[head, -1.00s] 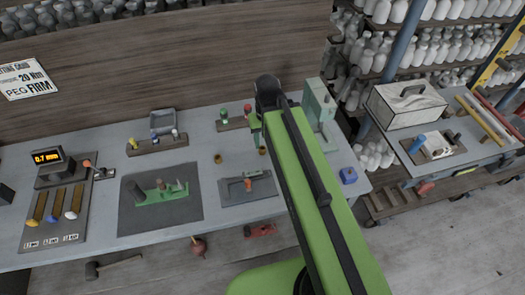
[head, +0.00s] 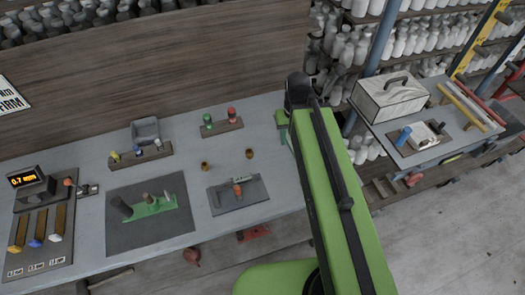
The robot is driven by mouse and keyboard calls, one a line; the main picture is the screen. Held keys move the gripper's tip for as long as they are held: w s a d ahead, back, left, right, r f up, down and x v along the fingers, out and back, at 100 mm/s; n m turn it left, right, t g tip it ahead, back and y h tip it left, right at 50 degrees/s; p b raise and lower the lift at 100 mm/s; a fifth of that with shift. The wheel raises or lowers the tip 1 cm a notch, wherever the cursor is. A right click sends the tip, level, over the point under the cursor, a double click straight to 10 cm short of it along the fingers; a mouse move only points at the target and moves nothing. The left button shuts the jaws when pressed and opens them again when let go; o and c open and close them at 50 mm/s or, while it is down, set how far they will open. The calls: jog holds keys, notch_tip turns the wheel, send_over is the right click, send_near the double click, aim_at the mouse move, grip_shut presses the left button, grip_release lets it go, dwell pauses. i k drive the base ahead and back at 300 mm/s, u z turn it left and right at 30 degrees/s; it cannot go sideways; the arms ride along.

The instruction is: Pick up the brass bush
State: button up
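Two small brass-coloured bushes stand on the grey bench, apart from each other. The left brass bush (head: 205,166) is behind the grey plate with the orange-red piece. The right brass bush (head: 249,153) is a little farther back, left of my green arm. Both look upright and nothing touches them. My arm reaches up from the lower right of the head view to a dark joint.
The grey plate (head: 222,205) holds an orange-red piece. A dark mat (head: 128,238) carries a green fixture (head: 155,207). Wooden racks with coloured pegs (head: 220,128) and a grey tray (head: 145,129) stand behind. The bench around the bushes is clear. A side table with a box (head: 390,98) stands right.

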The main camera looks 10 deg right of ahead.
aim_at(248, 153)
jog(key=z, duration=0.25)
jog(key=k, duration=1.45)
jog(key=u, duration=1.2)
jog(key=i, duration=1.5)
jog(key=u, duration=0.05)
